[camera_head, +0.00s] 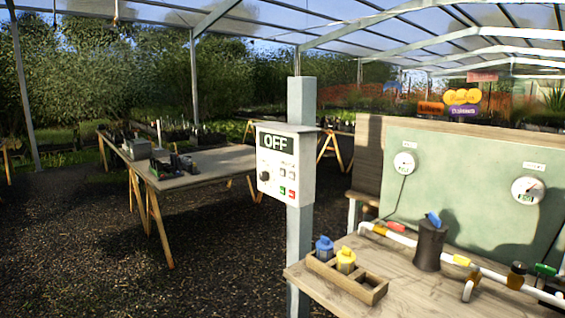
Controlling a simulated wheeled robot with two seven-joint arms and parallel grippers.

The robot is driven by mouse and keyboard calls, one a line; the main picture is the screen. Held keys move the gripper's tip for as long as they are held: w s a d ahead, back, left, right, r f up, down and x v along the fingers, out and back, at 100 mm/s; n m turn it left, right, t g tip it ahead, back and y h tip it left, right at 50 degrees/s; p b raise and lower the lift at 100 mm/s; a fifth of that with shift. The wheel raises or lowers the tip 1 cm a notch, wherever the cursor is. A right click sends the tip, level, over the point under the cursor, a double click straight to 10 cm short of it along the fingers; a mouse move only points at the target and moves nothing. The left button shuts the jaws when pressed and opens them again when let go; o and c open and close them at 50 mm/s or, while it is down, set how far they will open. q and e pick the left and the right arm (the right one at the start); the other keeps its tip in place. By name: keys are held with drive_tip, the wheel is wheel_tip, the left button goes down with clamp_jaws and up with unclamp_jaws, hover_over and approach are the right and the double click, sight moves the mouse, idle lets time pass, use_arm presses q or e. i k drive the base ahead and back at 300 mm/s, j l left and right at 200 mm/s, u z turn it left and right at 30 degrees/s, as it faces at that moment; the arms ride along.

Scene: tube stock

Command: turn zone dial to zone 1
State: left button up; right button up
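A white control box (301,165) is fixed to a grey post (301,100) in the middle of the head view. Its display (276,143) reads OFF. A round black dial (265,176) sits on the lower left of its front face. The dial's pointer and any zone marks are too small to read. Beside it are small pale buttons or switches, with a green button (282,190) and a red button (291,194) below. Neither of my grippers is in view, and nothing touches the box.
A wooden bench (400,289) at the lower right holds a tray (375,296) with blue and yellow items, a black cylinder (430,246) and white piping. A green panel (470,175) with two gauges stands behind. Gravel floor (90,250) lies open at left.

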sight(264, 175)
drive_tip(key=i+j, duration=0.35)
drive_tip(key=j, duration=0.3)
drive_tip(key=i+j, duration=0.2)
drive_tip(key=j, duration=0.1)
